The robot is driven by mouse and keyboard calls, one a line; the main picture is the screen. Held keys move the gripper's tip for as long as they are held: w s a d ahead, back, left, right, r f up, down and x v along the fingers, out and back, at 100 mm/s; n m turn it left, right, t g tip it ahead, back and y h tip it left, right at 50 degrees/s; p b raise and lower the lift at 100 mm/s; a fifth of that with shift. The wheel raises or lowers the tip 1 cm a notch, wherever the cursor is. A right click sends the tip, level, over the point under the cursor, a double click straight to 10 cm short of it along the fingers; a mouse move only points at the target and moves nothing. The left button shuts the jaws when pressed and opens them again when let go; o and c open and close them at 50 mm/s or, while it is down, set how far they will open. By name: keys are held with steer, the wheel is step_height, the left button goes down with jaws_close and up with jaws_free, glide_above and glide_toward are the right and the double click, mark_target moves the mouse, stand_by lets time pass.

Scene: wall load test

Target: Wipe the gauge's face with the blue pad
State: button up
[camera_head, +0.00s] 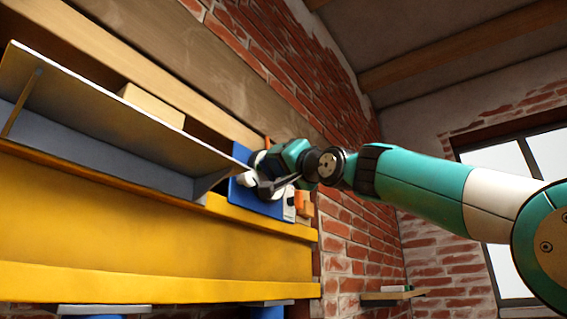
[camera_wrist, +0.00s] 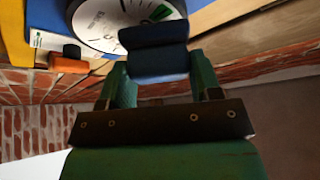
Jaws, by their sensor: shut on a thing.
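The gauge (camera_wrist: 95,25) has a round white face with dark print, a green mark and a dark rim. It is mounted on a blue panel (camera_head: 240,196). My gripper (camera_wrist: 160,78) is shut on the blue pad (camera_wrist: 156,52), a dark blue block held across the fingertips. In the wrist view the pad overlaps the right lower part of the gauge and hides some of its face. I cannot tell whether the pad touches it. In the head view my gripper (camera_head: 270,184) is in front of the blue panel, and the pad is not clear there.
An orange piece (camera_head: 304,204) juts out at the panel's lower right. It also shows in the wrist view (camera_wrist: 68,64). A grey shelf (camera_head: 110,112) and a yellow beam (camera_head: 150,235) lie left of my gripper. A brick wall and small ledge (camera_head: 390,295) lie right.

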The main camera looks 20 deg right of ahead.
steer(key=shift+w+a, duration=0.6)
steer(key=shift+w, duration=0.25)
stand_by(0.4)
steer(key=shift+w+d, duration=0.6)
steer(key=shift+d, duration=0.3)
steer(key=shift+w+d, duration=0.55)
steer(key=shift+d, duration=0.3)
steer(key=w+d, duration=0.2)
steer(key=d, duration=0.1)
steer(key=shift+w, duration=0.3)
